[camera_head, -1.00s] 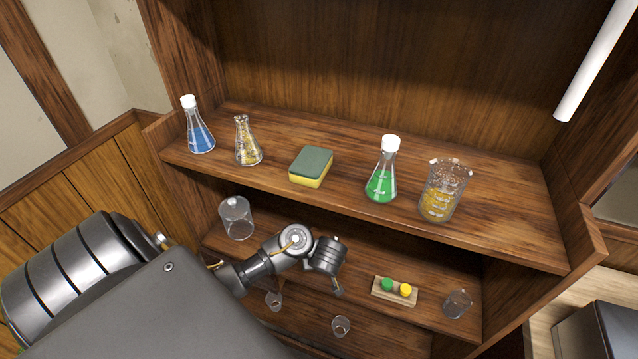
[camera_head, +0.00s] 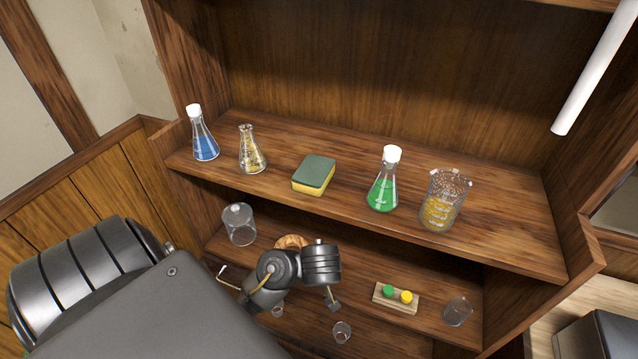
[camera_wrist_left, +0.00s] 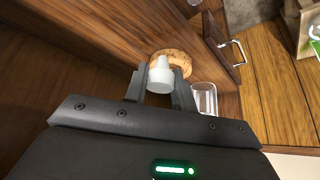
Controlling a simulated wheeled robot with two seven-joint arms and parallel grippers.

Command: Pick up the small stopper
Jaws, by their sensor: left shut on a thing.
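The small stopper (camera_wrist_left: 160,73) is white, with a narrow top and a wider base. In the left wrist view it sits between the two dark fingers of my left gripper (camera_wrist_left: 161,86), which is shut on it. A round cork ring (camera_wrist_left: 183,59) lies behind the stopper in that view. The cork ring also shows in the head view (camera_head: 291,241), partly hidden by my arm. My right gripper is not in view.
The upper shelf (camera_head: 340,200) holds a blue flask (camera_head: 205,146), a clear flask (camera_head: 251,157), a sponge (camera_head: 314,175), a green flask (camera_head: 382,191) and a beaker (camera_head: 441,208). Below are a glass jar (camera_head: 240,227), a block with green and yellow caps (camera_head: 396,305) and a small beaker (camera_head: 457,312).

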